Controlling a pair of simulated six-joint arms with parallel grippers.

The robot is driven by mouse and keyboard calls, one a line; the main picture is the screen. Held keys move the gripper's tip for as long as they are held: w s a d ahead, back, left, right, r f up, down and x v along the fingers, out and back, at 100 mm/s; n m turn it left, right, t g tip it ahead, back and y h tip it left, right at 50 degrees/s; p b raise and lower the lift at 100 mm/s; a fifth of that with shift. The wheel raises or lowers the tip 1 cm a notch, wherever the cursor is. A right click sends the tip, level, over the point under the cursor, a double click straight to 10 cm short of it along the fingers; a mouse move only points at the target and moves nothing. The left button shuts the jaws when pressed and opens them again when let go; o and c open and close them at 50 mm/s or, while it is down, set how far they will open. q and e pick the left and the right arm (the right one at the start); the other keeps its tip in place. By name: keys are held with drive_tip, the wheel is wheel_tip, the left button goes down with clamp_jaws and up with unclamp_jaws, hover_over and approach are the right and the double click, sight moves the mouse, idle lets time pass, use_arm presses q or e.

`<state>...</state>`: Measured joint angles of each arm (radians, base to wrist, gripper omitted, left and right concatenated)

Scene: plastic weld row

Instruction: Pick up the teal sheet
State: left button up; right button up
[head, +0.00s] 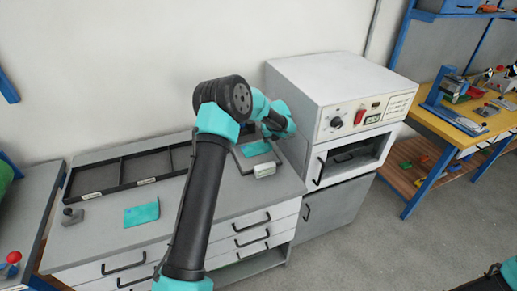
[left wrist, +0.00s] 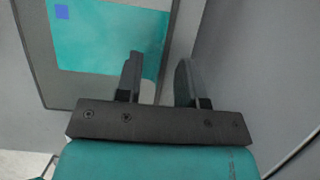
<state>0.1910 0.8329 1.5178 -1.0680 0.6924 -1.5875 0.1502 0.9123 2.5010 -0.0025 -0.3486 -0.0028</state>
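One teal sheet (head: 256,149) lies on a grey, dark-edged plate (head: 241,163) near the oven-like unit. In the left wrist view this teal sheet (left wrist: 100,38) has a small blue square at its upper left. A second teal sheet (head: 141,214) lies flat on the grey worktop further left. My left gripper (head: 266,136) is over the far side of the plate, partly hidden by its own arm. In the left wrist view the left gripper (left wrist: 159,62) is open, with nothing held.
A white oven-like unit (head: 320,95) with a red switch stands close to the right of my left gripper. A black divided tray (head: 110,172) lies at the worktop's back. A yellow bench (head: 470,125) stands far right.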

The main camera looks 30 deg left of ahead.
use_arm(q)
drive_tip(key=shift+x, duration=1.35)
drive_tip(key=shift+c, duration=0.4)
clamp_jaws()
